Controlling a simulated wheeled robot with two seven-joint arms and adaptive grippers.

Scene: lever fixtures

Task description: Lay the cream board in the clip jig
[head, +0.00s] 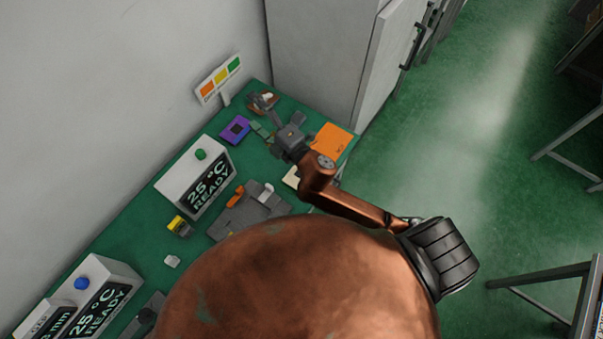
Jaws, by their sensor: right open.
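A cream board (291,178) lies on the green bench top, just left of my right arm. The arm covers part of it, and only a pale edge and corner show. A grey fixture (248,214) with an orange lever, which looks like the clip jig, sits to the board's lower left. I see no board in it. My right gripper (283,125) is open above the bench, beyond the board and to the left of an orange panel. Its fingertips are small and hard to make out. My left gripper is not in view.
An orange panel (333,140) lies near the bench's right edge. A purple part (235,130) and a small fixture (262,101) are farther back. White display boxes (195,180) stand along the wall side. A yellow-and-black part (179,226) and a pale block (172,261) lie left of the jig.

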